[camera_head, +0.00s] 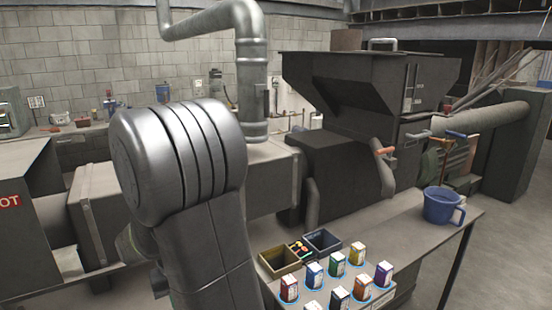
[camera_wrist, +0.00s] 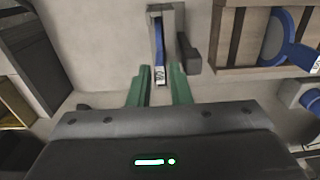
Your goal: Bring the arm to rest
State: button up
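My gripper (camera_wrist: 160,72) shows in the wrist view as two green fingers standing apart with a gap between them. A blue strip with a white label (camera_wrist: 160,76), set in a grey bracket-like piece (camera_wrist: 173,18), appears between or just beyond the fingertips. I see no finger clearly pressing on it, and its depth is hard to judge. In the head view my arm (camera_head: 180,160) stands bent up in the foreground, and my gripper is hidden there.
In the head view, a bench holds a blue mug-like bucket (camera_head: 441,208), an ochre bin (camera_head: 279,262), a dark bin (camera_head: 322,243) and several small coloured boxes (camera_head: 337,265). A large dark machine (camera_head: 345,165) stands behind. In the wrist view a wooden crate (camera_wrist: 228,38) holds a blue round-ended item (camera_wrist: 275,38).

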notch_tip(320, 180, down, 3)
jog(key=shift+f, duration=0.1)
jog(key=shift+r, duration=1.2)
